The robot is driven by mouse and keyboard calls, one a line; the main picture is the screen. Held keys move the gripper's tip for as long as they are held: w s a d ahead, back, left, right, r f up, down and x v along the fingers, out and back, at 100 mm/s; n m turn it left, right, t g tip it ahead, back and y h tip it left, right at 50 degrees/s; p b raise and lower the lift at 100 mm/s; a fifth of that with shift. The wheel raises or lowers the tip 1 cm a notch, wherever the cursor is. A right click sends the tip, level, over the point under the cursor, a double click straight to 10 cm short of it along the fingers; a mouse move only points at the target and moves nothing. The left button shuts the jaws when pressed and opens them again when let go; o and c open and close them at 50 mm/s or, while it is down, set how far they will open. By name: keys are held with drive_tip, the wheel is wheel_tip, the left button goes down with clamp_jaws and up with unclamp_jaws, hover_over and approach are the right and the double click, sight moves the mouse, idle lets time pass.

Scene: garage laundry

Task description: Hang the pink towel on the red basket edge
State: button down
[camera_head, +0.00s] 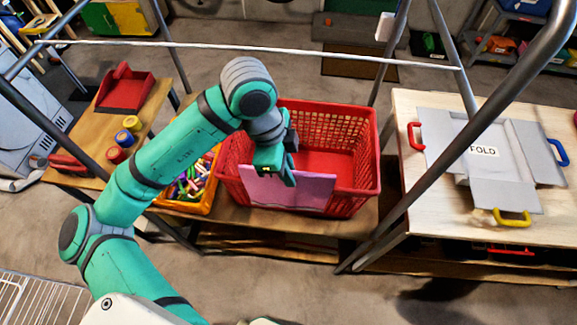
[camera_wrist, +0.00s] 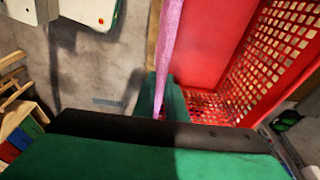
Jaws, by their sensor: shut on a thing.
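The red basket (camera_head: 358,185) stands on a low wooden bench and shows its inner floor and lattice walls. The pink towel (camera_head: 305,193) is spread flat across the basket's front side, covering part of its front wall. My gripper (camera_head: 284,177) is at the towel's upper left part, above the front rim, and is shut on the towel. In the wrist view, the towel (camera_wrist: 171,45) is a thin edge-on strip between my green fingers (camera_wrist: 160,95), with the red basket (camera_wrist: 213,45) to its right. I cannot tell whether the towel rests on the rim.
An orange bin (camera_head: 187,205) of colourful pegs is left of the basket. Thin metal frame bars (camera_head: 250,49) cross above and beside the basket. A table (camera_head: 410,110) with a grey folding board (camera_head: 500,165) is at the right. A red dustpan-like item (camera_head: 125,88) sits at the left.

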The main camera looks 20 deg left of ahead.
drive_tip(key=shift+a+x, duration=0.25)
drive_tip(key=shift+x, duration=0.9)
drive_tip(key=shift+a+x, duration=0.25)
drive_tip(key=shift+x, duration=0.9)
drive_tip(key=shift+s+f, duration=0.1)
drive_tip(key=shift+s, duration=0.05)
drive_tip(key=c, duration=1.7)
unclamp_jaws()
drive_tip(key=v, duration=1)
drive_tip(key=shift+a+r, duration=0.1)
drive_tip(key=shift+r, duration=0.3)
